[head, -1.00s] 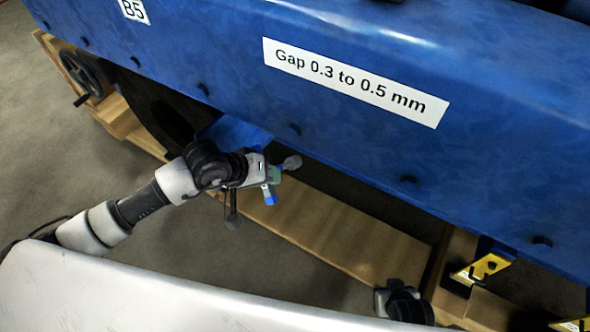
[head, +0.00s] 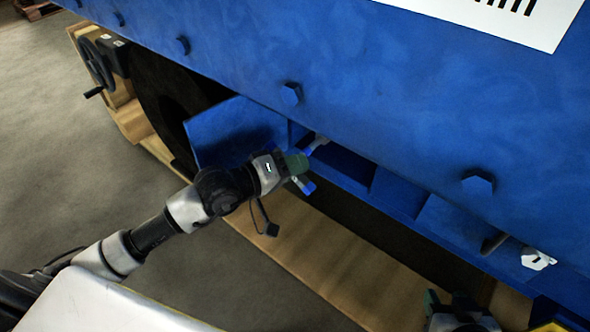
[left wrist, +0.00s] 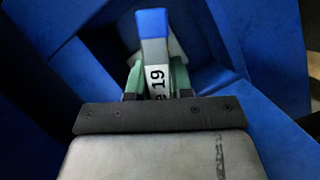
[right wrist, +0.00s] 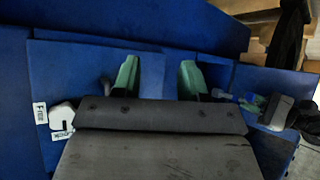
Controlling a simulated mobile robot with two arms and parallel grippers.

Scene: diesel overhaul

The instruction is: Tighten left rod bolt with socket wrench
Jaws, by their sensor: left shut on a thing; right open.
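The socket wrench (head: 306,185) has a blue handle end and is gripped in my left gripper (head: 296,163), beside the blue engine's lower opening. A grey part of it sticks out on the far side, toward the opening. In the left wrist view the wrench's blue end (left wrist: 152,22) and white label reading "19" stand between the green fingers, which are shut on it. My right gripper (right wrist: 158,78) is open and empty, facing blue panels in the right wrist view; it is only partly visible at the head view's bottom. The left rod bolt cannot be made out.
The blue engine block (head: 390,110) fills the upper head view, with bolt heads along its side. A white labelled piece (head: 537,259) sits at the lower right opening. A handwheel (head: 97,65) is at upper left. Wooden beams (head: 290,250) lie below on the floor.

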